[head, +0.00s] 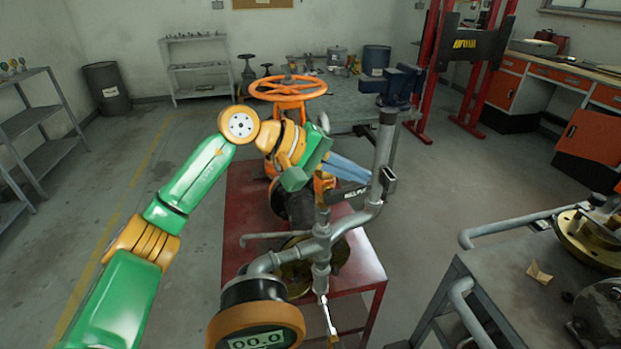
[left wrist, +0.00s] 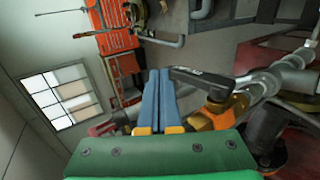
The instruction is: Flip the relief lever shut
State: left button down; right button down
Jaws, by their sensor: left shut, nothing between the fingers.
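The relief lever (head: 347,196) is a black handle with pale lettering. In the head view it sticks out to the right from an orange valve body (head: 322,187) on the grey pipework, roughly level. In the left wrist view the lever (left wrist: 198,80) runs from the orange body (left wrist: 222,112) towards the fingertips. My left gripper (head: 366,176) has its blue fingers shut together with nothing between them. They lie just behind and above the lever in the head view, and beside its free end in the left wrist view (left wrist: 160,74). Whether they touch it I cannot tell. My right gripper is not in view.
A grey vertical pipe (head: 384,150) stands just right of the fingertips. An orange handwheel (head: 287,88) rises behind my left wrist. A round gauge (head: 256,320) reading 00.0 is in front. The red table (head: 362,262) carries the assembly; a grey cart (head: 500,290) stands right.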

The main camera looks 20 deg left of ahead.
aim_at(350, 191)
pick_arm(q)
jog(key=shift+r+p, duration=0.7)
jog(key=shift+r, duration=0.2)
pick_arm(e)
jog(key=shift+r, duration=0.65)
